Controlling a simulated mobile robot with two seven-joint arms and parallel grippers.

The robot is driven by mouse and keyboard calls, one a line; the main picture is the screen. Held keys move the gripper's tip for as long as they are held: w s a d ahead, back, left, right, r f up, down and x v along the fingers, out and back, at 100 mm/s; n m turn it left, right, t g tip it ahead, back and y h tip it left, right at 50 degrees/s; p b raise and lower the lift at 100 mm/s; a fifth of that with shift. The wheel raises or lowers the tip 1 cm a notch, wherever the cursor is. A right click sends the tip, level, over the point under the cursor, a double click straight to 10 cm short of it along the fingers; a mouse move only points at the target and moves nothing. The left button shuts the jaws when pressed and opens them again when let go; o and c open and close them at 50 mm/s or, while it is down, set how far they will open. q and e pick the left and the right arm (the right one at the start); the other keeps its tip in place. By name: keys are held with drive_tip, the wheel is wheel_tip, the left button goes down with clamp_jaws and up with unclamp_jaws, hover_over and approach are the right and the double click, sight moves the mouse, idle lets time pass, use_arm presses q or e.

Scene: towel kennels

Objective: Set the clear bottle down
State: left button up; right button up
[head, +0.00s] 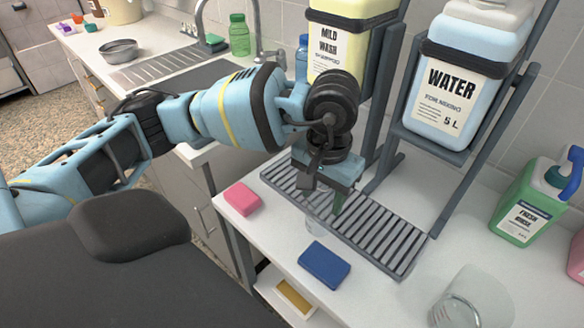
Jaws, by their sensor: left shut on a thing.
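My left gripper (325,196) points down over the front part of the slatted grey drip tray (390,240). It is shut on the clear bottle (316,224), of which only a faint see-through part shows below the fingers, by the tray's front edge. The rest of the bottle is hidden by the gripper or too clear to make out. I cannot tell whether its base touches the tray or counter. My right gripper is out of view.
A pink sponge (242,198) and a blue sponge (324,265) lie on the white counter. A clear container (472,300) stands at the front right. WATER (462,85) and MILD WASH (345,40) canisters sit on racks behind the tray. A green jug (527,205) stands at right.

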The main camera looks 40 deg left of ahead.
use_arm(q)
drive_tip(key=n, duration=0.5)
drive_tip(key=shift+w+d+r, duration=0.1)
drive_tip(key=shift+w+r, duration=0.2)
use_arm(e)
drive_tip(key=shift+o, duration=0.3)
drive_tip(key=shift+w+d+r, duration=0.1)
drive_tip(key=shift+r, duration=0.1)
use_arm(q)
drive_tip(key=n, duration=0.7)
drive_tip(key=w+r+n+p, duration=0.1)
drive_tip(key=n, duration=0.3)
drive_tip(key=shift+w, duration=0.1)
drive_tip(key=n, duration=0.5)
drive_tip(key=shift+w+r+n, duration=0.15)
drive_tip(key=shift+w+n, duration=0.1)
drive_tip(key=shift+n, duration=0.05)
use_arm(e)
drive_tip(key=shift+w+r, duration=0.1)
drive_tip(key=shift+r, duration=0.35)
use_arm(q)
drive_tip(key=shift+a, duration=0.2)
